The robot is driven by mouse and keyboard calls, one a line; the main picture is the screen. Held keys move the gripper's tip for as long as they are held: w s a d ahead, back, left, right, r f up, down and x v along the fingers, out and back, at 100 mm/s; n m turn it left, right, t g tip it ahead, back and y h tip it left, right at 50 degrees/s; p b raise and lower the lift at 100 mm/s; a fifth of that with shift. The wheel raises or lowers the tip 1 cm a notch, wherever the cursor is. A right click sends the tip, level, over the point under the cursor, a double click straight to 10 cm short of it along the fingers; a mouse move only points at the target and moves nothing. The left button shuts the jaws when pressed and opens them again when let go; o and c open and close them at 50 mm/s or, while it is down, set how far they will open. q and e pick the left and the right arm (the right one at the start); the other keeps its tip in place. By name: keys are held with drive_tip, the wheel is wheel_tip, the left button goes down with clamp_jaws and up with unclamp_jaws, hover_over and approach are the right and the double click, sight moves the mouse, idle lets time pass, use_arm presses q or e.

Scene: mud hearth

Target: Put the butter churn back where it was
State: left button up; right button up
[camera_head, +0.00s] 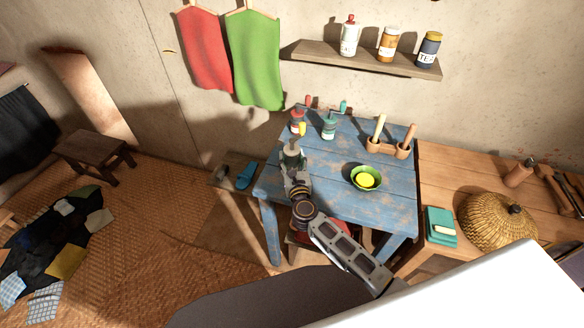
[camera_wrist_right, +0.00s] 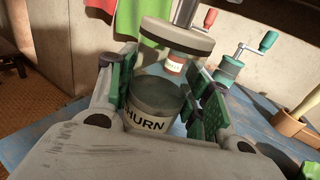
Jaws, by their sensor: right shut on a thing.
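My left gripper is not in view.
A red-topped crank jar (camera_head: 296,122) and a green crank jar (camera_head: 329,128) stand behind the churn. A green bowl (camera_head: 366,178) with something yellow sits to the right. Wooden holders (camera_head: 373,145) stand at the back right. The table's front middle is clear.

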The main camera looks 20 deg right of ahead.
drive_tip(key=shift+f+b, duration=0.4)
drive_tip(key=shift+f, duration=1.45)
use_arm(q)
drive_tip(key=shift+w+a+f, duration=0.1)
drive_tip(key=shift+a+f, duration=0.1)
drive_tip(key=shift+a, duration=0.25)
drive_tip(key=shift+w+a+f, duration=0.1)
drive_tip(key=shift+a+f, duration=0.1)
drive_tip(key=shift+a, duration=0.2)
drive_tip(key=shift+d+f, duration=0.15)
use_arm(e)
drive_tip(key=shift+f, duration=0.15)
drive_tip(key=o, duration=1)
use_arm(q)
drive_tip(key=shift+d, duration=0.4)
use_arm(e)
drive_tip(key=shift+o, duration=0.4)
